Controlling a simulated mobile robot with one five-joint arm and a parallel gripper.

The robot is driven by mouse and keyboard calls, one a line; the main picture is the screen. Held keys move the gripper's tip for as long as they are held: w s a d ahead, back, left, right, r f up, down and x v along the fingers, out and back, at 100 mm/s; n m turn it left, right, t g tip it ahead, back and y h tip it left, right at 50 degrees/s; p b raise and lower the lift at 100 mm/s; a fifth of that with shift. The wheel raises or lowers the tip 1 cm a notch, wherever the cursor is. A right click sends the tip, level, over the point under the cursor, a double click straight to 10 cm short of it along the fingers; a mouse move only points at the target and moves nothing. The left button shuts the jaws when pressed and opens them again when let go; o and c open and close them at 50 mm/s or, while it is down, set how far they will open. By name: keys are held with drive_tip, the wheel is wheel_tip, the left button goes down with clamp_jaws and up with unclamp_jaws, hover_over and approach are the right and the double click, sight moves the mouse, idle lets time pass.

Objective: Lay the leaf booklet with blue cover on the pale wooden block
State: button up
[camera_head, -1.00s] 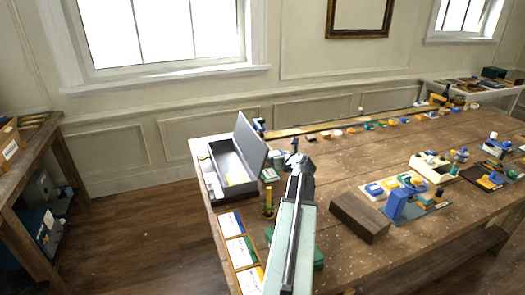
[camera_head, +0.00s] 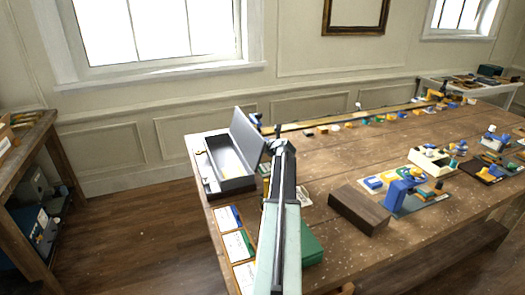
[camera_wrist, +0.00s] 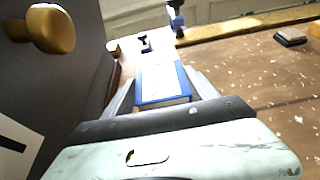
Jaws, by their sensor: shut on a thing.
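The booklet with the blue cover (camera_wrist: 162,84) lies between the fingers of my gripper (camera_wrist: 165,78) in the wrist view. Its pale upper face and blue edges show, and the gripper is shut on it. In the head view my gripper (camera_head: 282,148) is over the near left part of the table, just right of the open grey box; the booklet cannot be made out there. I cannot pick out the pale wooden block with certainty in either view.
The open grey box (camera_head: 213,187) has its lid (camera_head: 247,138) raised close beside my gripper. Framed cards (camera_head: 238,245) line the table's left edge. A dark brown block (camera_head: 359,209) and a green item (camera_head: 311,250) are to the right. Bare tabletop (camera_head: 345,160) lies beyond.

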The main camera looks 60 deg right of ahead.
drive_tip(key=shift+r, duration=0.1)
drive_tip(key=o, duration=1.4)
